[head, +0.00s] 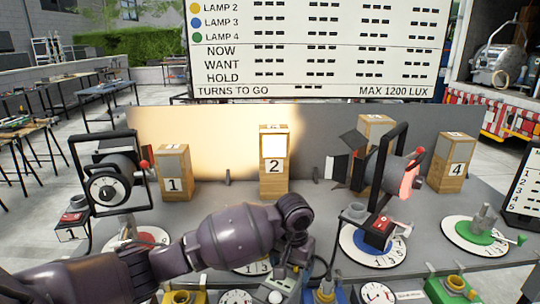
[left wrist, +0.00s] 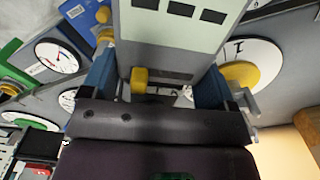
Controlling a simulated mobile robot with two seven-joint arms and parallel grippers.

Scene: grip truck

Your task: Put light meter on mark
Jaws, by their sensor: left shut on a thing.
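The likely light meter (left wrist: 185,45) is a grey box with a pale face and dark display windows. In the left wrist view it lies between the two fingers of my left gripper (left wrist: 155,88), which is shut on it. In the head view my left gripper (head: 290,262) points down at the table's front middle; its fingers are mostly hidden by my wrist. Which spot is the mark, I cannot tell. Wooden blocks numbered 1 (head: 173,186), 2 (head: 274,166) and 4 (head: 456,169) stand on the table. My right gripper is not in view.
A black lamp (head: 112,187) stands left and another lamp (head: 400,180) stands right. White dials with a blue centre (head: 350,247) and green centre (head: 462,242) lie on the grey table (head: 325,205). Knobs and gauges crowd the front edge. A score board (head: 315,50) stands behind.

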